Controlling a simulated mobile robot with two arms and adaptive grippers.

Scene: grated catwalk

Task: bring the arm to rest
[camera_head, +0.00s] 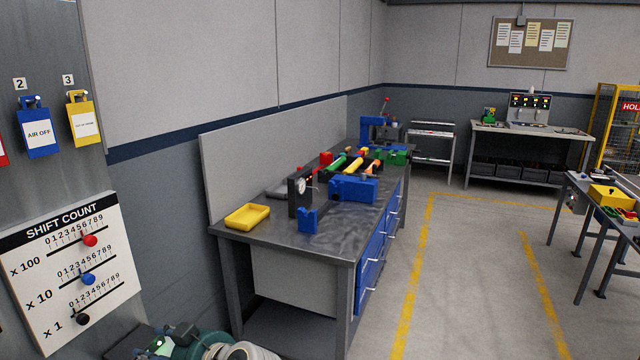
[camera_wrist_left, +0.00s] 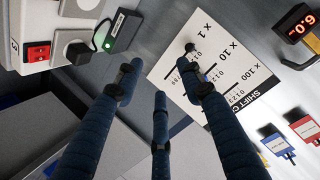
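In the left wrist view, the dark blue fingers of my left gripper (camera_wrist_left: 161,70) reach up from the bottom edge. They are spread apart with nothing between them, so the gripper is open. Beyond the fingers is the white SHIFT COUNT board (camera_wrist_left: 222,98), seen tilted. The board also shows in the head view (camera_head: 108,290), with a red knob (camera_head: 90,240), a blue knob (camera_head: 88,279) and a black knob (camera_head: 82,319). My right gripper is not in view.
Blue (camera_head: 37,135) and yellow (camera_head: 83,120) tags hang above the board. A workbench (camera_head: 300,237) with a yellow tray (camera_head: 247,216) and tools stands to the right. A socket box (camera_wrist_left: 50,35) is at the wrist view's upper left. The floor between yellow lines is clear.

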